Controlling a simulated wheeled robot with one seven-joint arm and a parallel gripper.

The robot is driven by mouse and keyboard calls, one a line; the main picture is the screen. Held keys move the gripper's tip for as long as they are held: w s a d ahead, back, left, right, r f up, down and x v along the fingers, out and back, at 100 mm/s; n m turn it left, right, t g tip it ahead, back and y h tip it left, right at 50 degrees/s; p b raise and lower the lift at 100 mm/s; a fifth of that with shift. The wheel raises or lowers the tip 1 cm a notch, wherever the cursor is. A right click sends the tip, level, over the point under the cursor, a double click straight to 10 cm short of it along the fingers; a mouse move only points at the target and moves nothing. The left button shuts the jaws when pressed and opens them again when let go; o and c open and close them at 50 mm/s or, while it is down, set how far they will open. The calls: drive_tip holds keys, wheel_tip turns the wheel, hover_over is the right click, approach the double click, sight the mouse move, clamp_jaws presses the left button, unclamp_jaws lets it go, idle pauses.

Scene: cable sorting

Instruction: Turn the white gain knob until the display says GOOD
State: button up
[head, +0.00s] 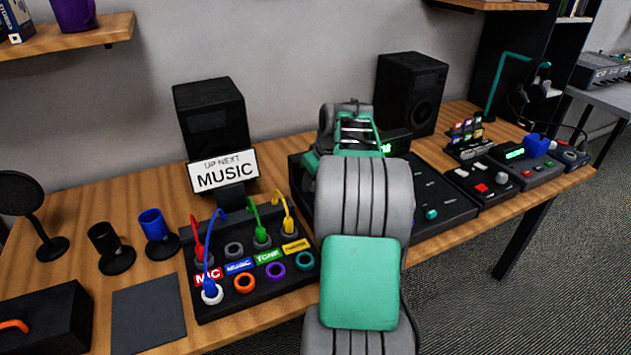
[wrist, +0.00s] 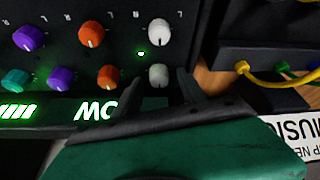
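Two white knobs show on the dark mixer panel (wrist: 120,60) in the wrist view. The upper white knob (wrist: 159,28) stands clear. The lower white knob (wrist: 159,75) is just ahead of my gripper (wrist: 166,84), between its dark fingertips. The right fingertip has a gap to this knob; the left one is hard to make out. The green display (wrist: 95,110) appears upside down and partly hidden by my gripper; its visible letters look like the "OW" of LOW.
Orange (wrist: 91,34), purple (wrist: 61,78) and teal (wrist: 15,80) knobs sit close by. A cable box (head: 260,295) with plugged cables and a MUSIC sign (head: 222,172) are left of my arm. Black speakers (head: 410,90) stand behind. A small green light glows between the white knobs.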

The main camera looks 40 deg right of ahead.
clamp_jaws()
idle(0.3)
drive_tip(key=shift+a+m+h, duration=0.15)
drive_tip(key=shift+m+h, duration=0.15)
drive_tip(key=shift+m, duration=0.7)
drive_tip(key=m+h, duration=0.1)
drive_tip(key=m, duration=0.1)
drive_tip(key=shift+m+g, duration=0.4)
unclamp_jaws()
drive_tip(key=p+v, duration=0.1)
drive_tip(key=v, duration=0.6)
drive_tip(key=shift+a+r, duration=0.1)
drive_tip(key=shift+r, duration=0.25)
